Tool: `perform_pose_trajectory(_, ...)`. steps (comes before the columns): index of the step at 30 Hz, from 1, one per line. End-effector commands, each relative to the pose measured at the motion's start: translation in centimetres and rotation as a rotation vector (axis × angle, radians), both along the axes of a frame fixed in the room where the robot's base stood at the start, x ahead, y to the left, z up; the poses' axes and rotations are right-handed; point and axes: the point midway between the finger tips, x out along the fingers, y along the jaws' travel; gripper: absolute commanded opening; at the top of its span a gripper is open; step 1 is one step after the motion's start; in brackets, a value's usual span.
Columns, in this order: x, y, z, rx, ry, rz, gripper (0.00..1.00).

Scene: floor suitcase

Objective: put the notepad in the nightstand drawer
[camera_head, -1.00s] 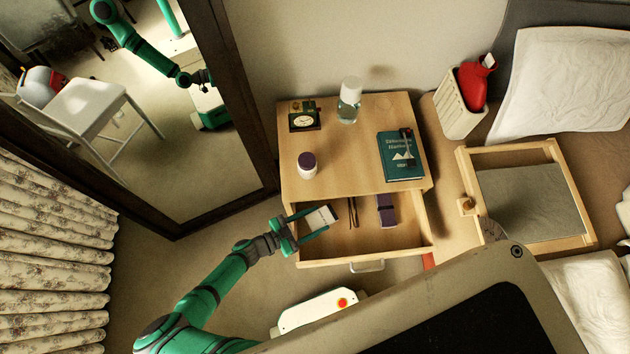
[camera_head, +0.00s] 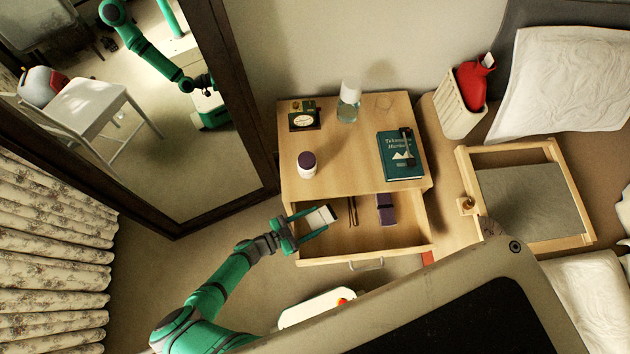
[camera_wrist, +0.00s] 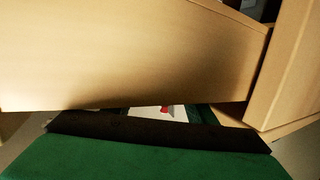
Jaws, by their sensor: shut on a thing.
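The notepad (camera_head: 319,217) is a small white pad in the head view. My gripper (camera_head: 308,222) is shut on it and holds it over the left part of the open nightstand drawer (camera_head: 345,243). Whether the pad touches the drawer floor cannot be told. The nightstand (camera_head: 345,155) is light wood, with the drawer pulled out towards its handle (camera_head: 366,264). In the wrist view a wooden panel (camera_wrist: 130,60) fills most of the picture, and a small piece of the white pad (camera_wrist: 150,113) shows below it.
The drawer also holds thin dark sticks (camera_head: 352,211) and a purple case (camera_head: 386,209). On top stand a clock (camera_head: 304,118), a bottle (camera_head: 348,105), a jar (camera_head: 307,165) and a teal book (camera_head: 400,155). A mirror (camera_head: 255,150) stands left. A bed tray (camera_head: 530,200) lies right.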

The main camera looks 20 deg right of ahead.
Motion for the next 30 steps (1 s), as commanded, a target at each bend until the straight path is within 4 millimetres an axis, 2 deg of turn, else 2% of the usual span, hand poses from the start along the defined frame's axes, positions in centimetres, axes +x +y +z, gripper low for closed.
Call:
perform_pose_trajectory(1, -1.0, 0.0, -1.5, 0.036, -0.004, -0.012, 0.28)
perform_pose_trajectory(2, -1.0, 0.0, -1.5, 0.036, -0.004, -0.012, 0.28)
perform_pose_trajectory(3, -1.0, -0.1, -1.5, 0.036, -0.003, -0.010, 0.61)
perform_pose_trajectory(4, -1.0, -0.1, -1.5, 0.035, -0.003, -0.010, 0.68)
perform_pose_trajectory(5, -1.0, -0.1, -1.5, 0.035, -0.003, -0.010, 0.70)
perform_pose_trajectory(14, -1.0, -0.2, -1.5, 0.034, -0.003, -0.012, 0.70)
perform_pose_trajectory(20, -1.0, -0.2, -0.2, 0.034, -0.004, -0.013, 0.70)
perform_pose_trajectory(30, -1.5, 7.1, 1.4, 0.031, -0.002, -0.005, 0.70)
